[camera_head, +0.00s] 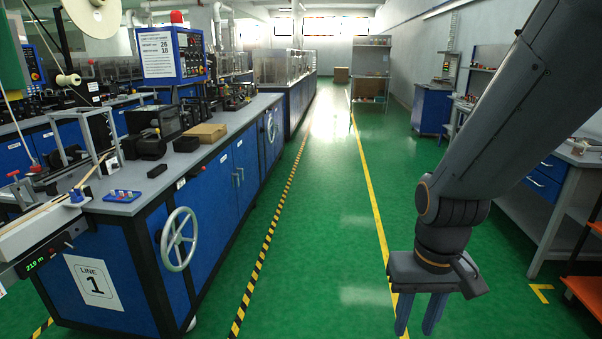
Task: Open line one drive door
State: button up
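The line one machine stands at the left, with a white "LINE 1" sign (95,284) on its blue end panel. Its long side has blue cabinet doors (215,195), which look shut, with small vertical handles (239,177) near the middle. Small white labels sit above the doors, too small to read, so I cannot tell which door is the drive door. My gripper (419,315) hangs at the lower right over the green floor, well right of the doors. Its two blue-grey fingers point down and stand apart, with nothing between them.
A grey handwheel (179,239) sticks out from the machine's near side; another wheel (271,127) is farther along. A yellow-black floor stripe (266,240) runs beside the machine. The green aisle between it and my gripper is clear. A workbench (548,170) stands at the right.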

aim_at(212, 197)
jog(key=z, duration=0.25)
jog(key=i, duration=1.7)
jog(key=u, duration=0.3)
jog(key=i, duration=1.75)
jog(key=u, duration=0.9)
jog(key=i, duration=0.55)
jog(key=u, duration=0.15)
